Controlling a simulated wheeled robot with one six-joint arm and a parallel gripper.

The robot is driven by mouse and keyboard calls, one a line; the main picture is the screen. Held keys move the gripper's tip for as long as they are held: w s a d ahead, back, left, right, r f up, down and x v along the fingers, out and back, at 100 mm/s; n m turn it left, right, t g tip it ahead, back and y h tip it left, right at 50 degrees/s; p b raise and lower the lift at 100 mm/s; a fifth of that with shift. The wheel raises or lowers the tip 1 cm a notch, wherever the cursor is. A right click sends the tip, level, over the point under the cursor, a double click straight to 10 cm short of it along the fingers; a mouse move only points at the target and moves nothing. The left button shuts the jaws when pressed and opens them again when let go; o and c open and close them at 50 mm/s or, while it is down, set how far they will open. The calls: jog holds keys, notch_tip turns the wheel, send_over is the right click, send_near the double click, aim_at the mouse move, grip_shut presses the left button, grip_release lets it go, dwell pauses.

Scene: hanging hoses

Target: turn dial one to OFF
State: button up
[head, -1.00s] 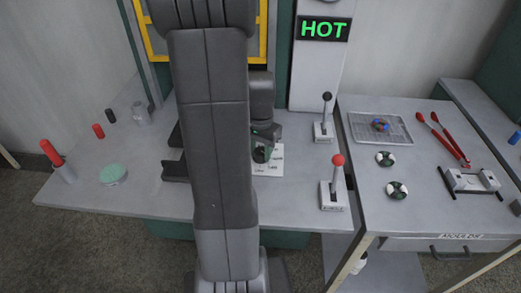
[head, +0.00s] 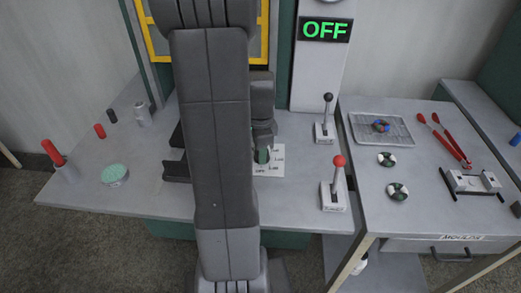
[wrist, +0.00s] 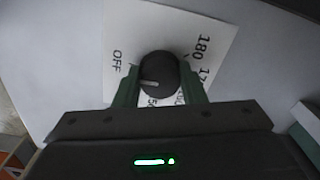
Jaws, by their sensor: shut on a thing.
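A dark round dial (wrist: 158,66) with a pale pointer mark sits on a white label sheet (wrist: 207,22) in the wrist view. The sheet carries OFF at the left and numbers, including 180, at the right. The pointer mark lies on the dial's lower left side; I cannot tell whether it lines up exactly with OFF. My gripper (wrist: 158,82) is shut on the dial, with one green finger on each side. In the head view my arm hides most of the dial, and the sheet (head: 276,168) shows beside my gripper (head: 262,156). The sign (head: 324,30) reads OFF in green.
A red-knobbed lever (head: 335,185) and a black-knobbed lever (head: 326,120) stand right of the dial. A wire tray (head: 360,132) and red tongs (head: 445,138) lie on the right table. A green round pad (head: 114,173) lies at the left.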

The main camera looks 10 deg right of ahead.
jog(key=shift+w+m, duration=0.1)
jog(key=shift+m, duration=0.3)
jog(key=o, duration=1)
notch_tip(320, 180, up, 14)
jog(key=shift+p, duration=0.4)
jog(key=shift+f, duration=0.1)
notch_tip(320, 180, down, 14)
jog(key=shift+b, duration=0.4)
